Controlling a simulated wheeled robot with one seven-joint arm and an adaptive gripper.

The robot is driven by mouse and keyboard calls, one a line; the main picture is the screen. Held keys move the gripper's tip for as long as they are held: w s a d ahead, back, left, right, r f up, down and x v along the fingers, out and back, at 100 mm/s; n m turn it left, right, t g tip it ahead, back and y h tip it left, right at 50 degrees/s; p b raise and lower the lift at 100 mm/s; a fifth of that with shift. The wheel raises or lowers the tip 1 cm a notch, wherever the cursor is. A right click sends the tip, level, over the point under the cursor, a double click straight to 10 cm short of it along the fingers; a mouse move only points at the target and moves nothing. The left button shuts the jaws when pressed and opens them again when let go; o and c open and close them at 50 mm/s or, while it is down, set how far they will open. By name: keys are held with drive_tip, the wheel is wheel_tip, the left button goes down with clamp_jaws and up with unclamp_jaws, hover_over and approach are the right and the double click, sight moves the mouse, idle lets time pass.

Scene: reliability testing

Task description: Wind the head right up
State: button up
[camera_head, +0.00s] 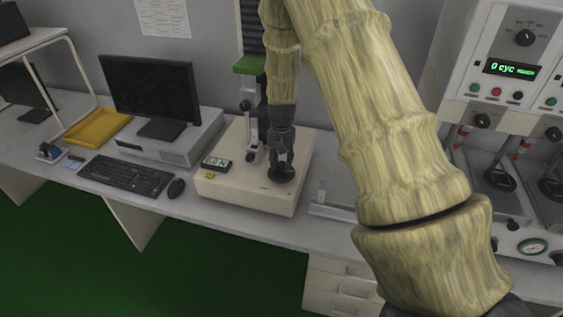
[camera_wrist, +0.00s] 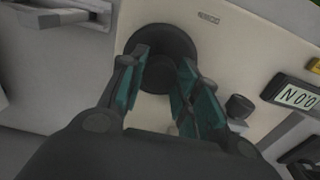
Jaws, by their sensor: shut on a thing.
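A cream test stand (camera_head: 235,190) stands on the bench with a dark ribbed column (camera_head: 250,28) behind it. A green-faced block (camera_head: 249,65) on the column appears to be the head, high above the base; my arm hides part of it. A grey fixture (camera_head: 252,148) stands below it. A black handwheel (camera_head: 291,187) sits at the right of the stand's base and also shows in the wrist view (camera_wrist: 180,36). My gripper (camera_head: 283,162) points down at it, teal-padded fingers (camera_wrist: 160,72) closed about its middle. The exact contact is partly hidden.
A readout (camera_head: 216,162) on the base shows 0.0 N. A monitor (camera_head: 150,88), keyboard (camera_head: 128,175), mouse (camera_head: 176,188) and yellow tray (camera_head: 98,127) are to the left. A cycle-test machine (camera_head: 510,70) stands at right. A metal rail (camera_head: 332,208) lies beside the stand.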

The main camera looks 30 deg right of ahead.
sight(281, 164)
drive_tip(key=shift+m, duration=1)
drive_tip(key=shift+a, duration=0.1)
drive_tip(key=o, duration=1.1)
drive_tip(key=shift+c, duration=0.2)
wheel_tip(281, 164, up, 12)
